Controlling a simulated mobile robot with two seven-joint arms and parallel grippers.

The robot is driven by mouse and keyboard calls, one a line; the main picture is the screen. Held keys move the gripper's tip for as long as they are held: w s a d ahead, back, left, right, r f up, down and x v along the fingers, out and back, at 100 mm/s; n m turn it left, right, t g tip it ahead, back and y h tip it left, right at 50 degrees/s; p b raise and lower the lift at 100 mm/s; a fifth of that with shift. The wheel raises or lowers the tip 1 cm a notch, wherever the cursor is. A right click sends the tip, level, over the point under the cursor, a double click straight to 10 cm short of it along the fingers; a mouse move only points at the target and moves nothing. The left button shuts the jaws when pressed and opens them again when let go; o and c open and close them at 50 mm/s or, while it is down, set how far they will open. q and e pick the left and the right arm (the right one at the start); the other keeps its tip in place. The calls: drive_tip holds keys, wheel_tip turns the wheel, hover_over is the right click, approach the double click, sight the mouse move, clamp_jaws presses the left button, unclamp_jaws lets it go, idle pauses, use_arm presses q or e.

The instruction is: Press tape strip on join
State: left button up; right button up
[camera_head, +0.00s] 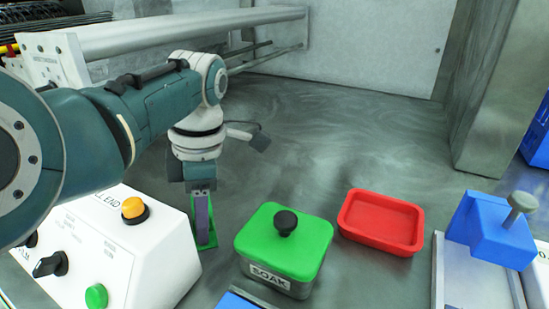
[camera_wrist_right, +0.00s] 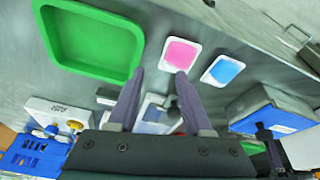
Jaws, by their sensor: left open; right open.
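I cannot make out the tape strip or the join in either view. My left gripper (camera_head: 203,220) points down at a small green item (camera_head: 207,238) behind the white control box; its fingers are seen nearly edge-on. I cannot tell whether they touch the green item. My right gripper (camera_wrist_right: 158,98) is open, its two dark fingers spread in the right wrist view with nothing visibly gripped. Beyond its fingertips lie a white-edged pink pad (camera_wrist_right: 182,53) and a white-edged blue pad (camera_wrist_right: 225,69).
A green-lidded SOAK tin (camera_head: 285,245), a red tray (camera_head: 382,222) and a blue block with a grey knob (camera_head: 490,228) stand at the front. The control box (camera_head: 150,250) is at left. A large green tray (camera_wrist_right: 90,40) shows in the wrist view. The back floor is clear.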

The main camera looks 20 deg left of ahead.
use_arm(q)
drive_tip(key=shift+c, duration=0.2)
clamp_jaws()
use_arm(e)
drive_tip(key=shift+w, duration=0.1)
idle(0.4)
use_arm(q)
drive_tip(key=shift+r+p, duration=0.35)
drive_tip(key=shift+r, duration=0.25)
use_arm(e)
drive_tip(key=shift+a+r, duration=0.1)
drive_tip(key=shift+r, duration=0.25)
use_arm(q)
wheel_tip(320, 180, up, 19)
drive_tip(key=p, duration=0.8)
use_arm(e)
wheel_tip(320, 180, up, 8)
drive_tip(key=shift+r, duration=0.15)
